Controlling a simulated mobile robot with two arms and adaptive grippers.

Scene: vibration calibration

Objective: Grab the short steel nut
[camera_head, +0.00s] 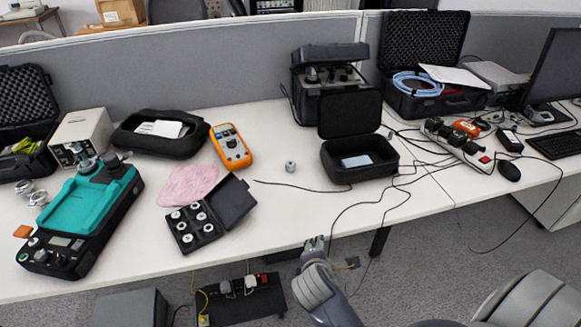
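A small short steel piece that looks like a nut (291,167) stands alone on the white table, right of the orange meter. Several similar steel pieces sit in the foam of an open black case (186,241) left of it. My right gripper (315,243) is in front of the table's near edge, low in the picture, apart from the nut and the case. It is too small to tell whether its fingers are open or shut. Nothing shows held in it. My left gripper is out of view.
A pink cloth (188,185), an orange multimeter (232,150) and a teal and black device (88,215) occupy the left. An open black box (365,172) stands right of the nut. Loose black cables cross the table right of it. The surface around the nut is mostly clear.

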